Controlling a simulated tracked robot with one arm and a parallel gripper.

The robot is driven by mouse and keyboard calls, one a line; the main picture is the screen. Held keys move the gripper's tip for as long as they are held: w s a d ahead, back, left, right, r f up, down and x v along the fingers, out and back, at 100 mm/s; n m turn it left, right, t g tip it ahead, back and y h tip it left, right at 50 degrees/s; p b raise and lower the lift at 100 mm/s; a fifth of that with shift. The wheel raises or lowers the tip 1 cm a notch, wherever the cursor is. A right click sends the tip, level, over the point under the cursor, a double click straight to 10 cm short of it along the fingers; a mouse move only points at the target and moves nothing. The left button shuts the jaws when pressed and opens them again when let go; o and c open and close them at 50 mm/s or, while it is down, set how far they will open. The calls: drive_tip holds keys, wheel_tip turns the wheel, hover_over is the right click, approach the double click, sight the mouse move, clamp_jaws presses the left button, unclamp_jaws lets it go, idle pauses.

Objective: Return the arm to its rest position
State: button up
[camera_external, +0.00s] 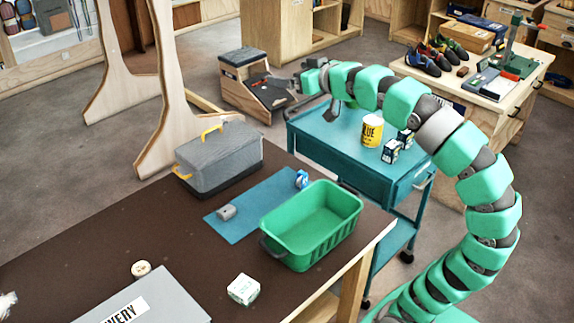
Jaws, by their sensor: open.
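My arm, with green and grey segments, rises from the lower right and arches over the teal cart (326,152). My gripper (312,78) is at the far left end of the arm, above the back left part of the cart. It looks small here and no object shows between its fingers. The arm is stretched out to the left, not folded.
A yellow glue can (372,131) and small dark boxes (391,151) stand on the cart under the arm. The brown table (110,238) holds a green bin (335,231), a grey toolbox (222,160) and a white box (243,289). A workbench (505,97) with shoes stands behind.

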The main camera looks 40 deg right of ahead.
drive_tip(key=shift+o, duration=0.8)
wheel_tip(320, 180, up, 5)
drive_tip(key=p, duration=0.5)
drive_tip(key=shift+f, duration=0.1)
